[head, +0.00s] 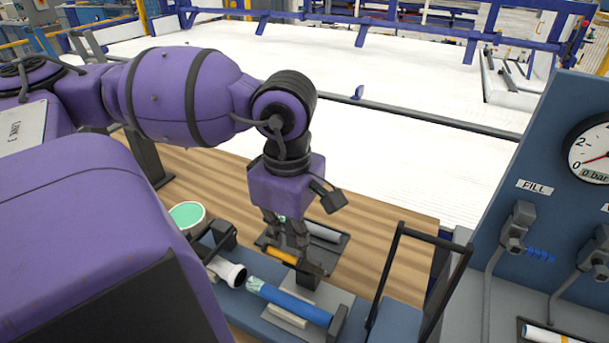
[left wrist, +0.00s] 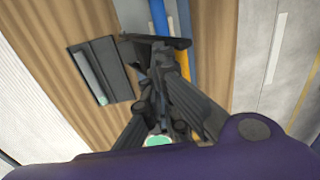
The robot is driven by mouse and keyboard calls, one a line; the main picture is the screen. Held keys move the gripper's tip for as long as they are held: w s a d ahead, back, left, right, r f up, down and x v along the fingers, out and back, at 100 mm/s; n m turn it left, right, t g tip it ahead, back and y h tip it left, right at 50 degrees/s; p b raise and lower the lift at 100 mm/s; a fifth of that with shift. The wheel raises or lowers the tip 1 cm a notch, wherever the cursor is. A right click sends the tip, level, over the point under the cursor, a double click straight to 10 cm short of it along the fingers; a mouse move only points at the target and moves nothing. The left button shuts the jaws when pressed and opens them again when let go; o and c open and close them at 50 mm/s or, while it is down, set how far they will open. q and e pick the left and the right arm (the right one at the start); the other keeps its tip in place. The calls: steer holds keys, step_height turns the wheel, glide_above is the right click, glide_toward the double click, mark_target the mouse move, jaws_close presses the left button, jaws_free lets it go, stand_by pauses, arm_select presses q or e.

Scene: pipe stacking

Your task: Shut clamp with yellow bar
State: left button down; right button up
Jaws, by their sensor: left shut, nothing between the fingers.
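The yellow bar (head: 282,256) lies low on the clamp beside the blue pipe (head: 290,302). A yellow strip (left wrist: 169,68) also shows in the left wrist view, partly hidden by my fingers and dark clamp parts. My left gripper (head: 291,249) points down right at the bar, its fingers together with nothing between them. Whether the fingers touch the bar is unclear. In the left wrist view the closed fingers (left wrist: 163,58) lie over the dark part beside the blue pipe. The clamp's exact angle is partly hidden. My right gripper is not in view.
A white pipe fitting (head: 229,272) lies left of the blue pipe. A green-topped tub (head: 187,213) stands at the left. A black tray with a grey cylinder (head: 322,231) lies behind the gripper. A black upright frame (head: 384,272) and a gauge panel (head: 541,190) stand at the right.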

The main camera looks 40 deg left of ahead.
mark_target(281, 257)
arm_select(q)
steer(key=shift+s+d+f, duration=0.1)
steer(key=shift+s+d, duration=0.05)
steer(key=shift+s, duration=0.35)
steer(key=shift+s+p, duration=0.2)
steer(key=shift+p, duration=0.2)
steer(key=shift+s+d, duration=0.1)
steer(key=shift+s+d+f+p, duration=0.2)
steer(key=shift+s+f+p, duration=0.1)
steer(key=shift+s+p, duration=0.35)
steer(key=shift+f, duration=0.15)
steer(key=shift+s, duration=0.1)
steer(key=shift+f, duration=0.15)
steer(key=shift+d+f, duration=0.1)
